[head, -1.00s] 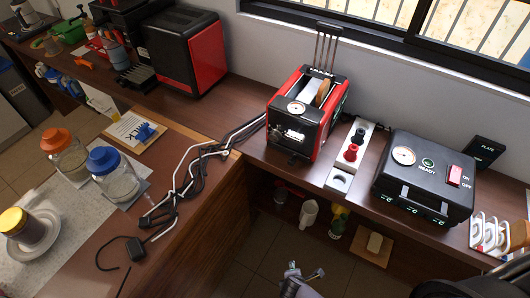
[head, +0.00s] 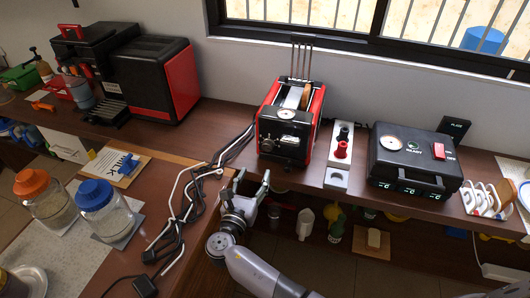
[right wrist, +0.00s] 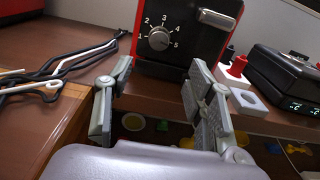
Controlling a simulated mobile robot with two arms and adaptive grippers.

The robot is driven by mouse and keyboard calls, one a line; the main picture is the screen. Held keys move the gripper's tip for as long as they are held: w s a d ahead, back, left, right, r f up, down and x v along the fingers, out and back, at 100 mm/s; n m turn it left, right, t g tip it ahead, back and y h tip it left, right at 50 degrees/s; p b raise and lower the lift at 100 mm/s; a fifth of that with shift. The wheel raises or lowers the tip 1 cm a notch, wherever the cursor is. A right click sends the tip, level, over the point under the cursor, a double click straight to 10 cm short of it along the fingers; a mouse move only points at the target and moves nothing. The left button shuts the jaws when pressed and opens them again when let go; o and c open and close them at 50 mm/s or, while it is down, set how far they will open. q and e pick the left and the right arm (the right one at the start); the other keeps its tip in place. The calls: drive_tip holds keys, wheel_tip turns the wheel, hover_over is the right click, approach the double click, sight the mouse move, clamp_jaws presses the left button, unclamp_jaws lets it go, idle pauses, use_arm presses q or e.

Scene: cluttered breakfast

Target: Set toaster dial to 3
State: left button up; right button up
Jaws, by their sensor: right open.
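The red and black toaster (head: 314,112) stands on the back counter with a bread slice (head: 307,94) in its top. In the right wrist view the toaster's dial (right wrist: 160,40) is a dark round knob on the black front face, ringed by the numbers 1 to 5. I cannot tell for sure which number its mark points at. A silver lever (right wrist: 219,19) sits right of the dial. My right gripper (head: 252,180) is open and empty, in front of and below the toaster, apart from it. In the right wrist view its fingers (right wrist: 160,82) spread below the dial. My left gripper is out of view.
Black and white cables (head: 185,200) lie on the wooden counter left of my right gripper. A white strip with red and black knobs (head: 342,150) and a black box with a dial (head: 412,160) stand right of the toaster. A shelf below holds small items.

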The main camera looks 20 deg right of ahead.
sight(267, 148)
drive_tip(key=x, duration=1.1)
drive_tip(key=shift+f, duration=0.1)
drive_tip(key=shift+c, duration=0.3)
drive_tip(key=c, duration=1.1)
